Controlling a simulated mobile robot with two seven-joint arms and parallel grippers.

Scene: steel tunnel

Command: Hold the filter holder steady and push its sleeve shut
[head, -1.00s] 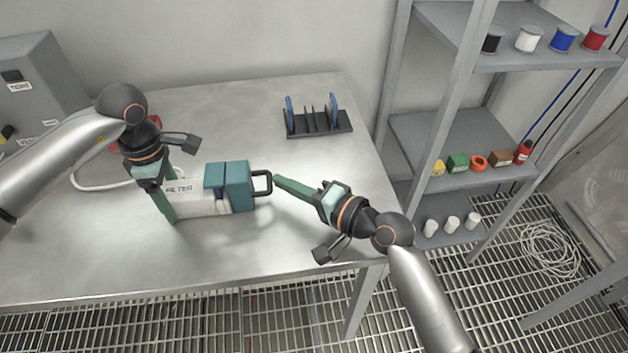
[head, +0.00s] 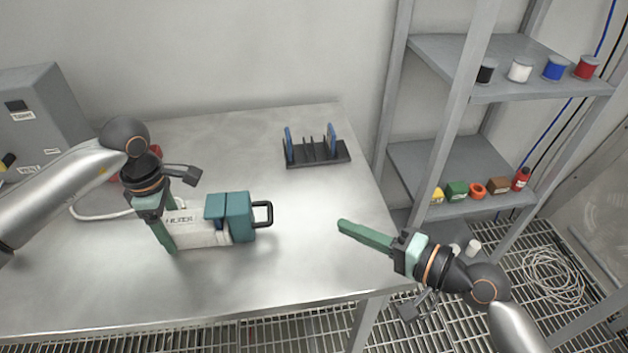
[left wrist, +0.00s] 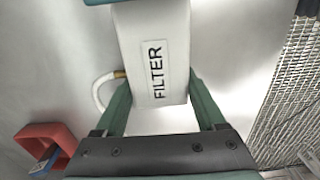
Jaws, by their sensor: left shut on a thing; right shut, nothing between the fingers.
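The filter holder (head: 198,236) lies on the steel table, a white body with a FILTER label that also shows in the left wrist view (left wrist: 155,45). Its teal sleeve (head: 239,217), with a black loop handle (head: 263,214), is at the right end. A narrow line shows between two teal parts; I cannot tell whether the sleeve is fully seated. My left gripper (head: 168,240) is shut on the white body, one finger on each side in the left wrist view (left wrist: 160,100). My right gripper (head: 343,226) is shut and empty, to the right of the handle and apart from it.
A black rack (head: 317,152) with blue plates stands at the back of the table (head: 300,255). A grey box (head: 40,120) is at the left. A shelf unit (head: 450,165) stands beyond the table's right edge. The table between handle and right gripper is clear.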

